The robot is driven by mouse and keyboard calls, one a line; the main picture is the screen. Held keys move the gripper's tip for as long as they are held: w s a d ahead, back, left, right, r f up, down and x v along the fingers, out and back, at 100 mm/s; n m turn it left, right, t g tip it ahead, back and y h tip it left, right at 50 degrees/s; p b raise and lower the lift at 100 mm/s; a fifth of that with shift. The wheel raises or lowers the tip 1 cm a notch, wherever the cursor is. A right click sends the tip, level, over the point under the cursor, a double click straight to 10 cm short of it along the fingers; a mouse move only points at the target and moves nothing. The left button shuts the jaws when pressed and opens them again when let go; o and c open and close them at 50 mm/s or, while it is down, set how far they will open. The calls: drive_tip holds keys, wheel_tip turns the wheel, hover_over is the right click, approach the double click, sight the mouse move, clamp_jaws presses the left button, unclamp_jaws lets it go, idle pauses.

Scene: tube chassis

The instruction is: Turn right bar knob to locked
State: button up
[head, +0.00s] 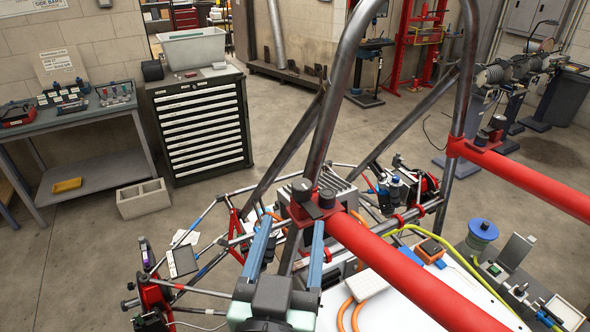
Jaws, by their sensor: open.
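Two red bars run from the grey tube frame toward the lower right. The nearer bar (415,275) has a red clamp end with a dark knob (302,188) standing up on it and a second dark piece (327,198) beside it. The other bar (530,180), at the right of the picture, has a similar clamp end with a dark knob (497,122). I cannot tell which bar the task calls right, nor how either knob is set. My gripper (293,225) is open, its two blue fingers pointing up the picture just below the nearer bar's clamp.
Bent grey tubes (345,75) of the chassis rise close beyond my gripper. A drawer cabinet (200,125) and a workbench (75,120) stand at left.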

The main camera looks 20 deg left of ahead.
sight(303, 180)
drive_tip(key=shift+f+b+x, duration=0.2)
drive_tip(key=shift+b+x, duration=0.9)
drive_tip(key=shift+b, duration=0.9)
drive_tip(key=p+x, duration=0.1)
drive_tip(key=x, duration=0.2)
drive_tip(key=p+x, duration=0.3)
drive_tip(key=x, duration=0.2)
drive_tip(key=shift+w+r, duration=0.3)
drive_tip(key=shift+r, duration=0.05)
drive_tip(key=shift+f+p+x, duration=0.2)
drive_tip(key=shift+p+x, duration=0.3)
drive_tip(key=shift+x, duration=0.45)
clamp_jaws()
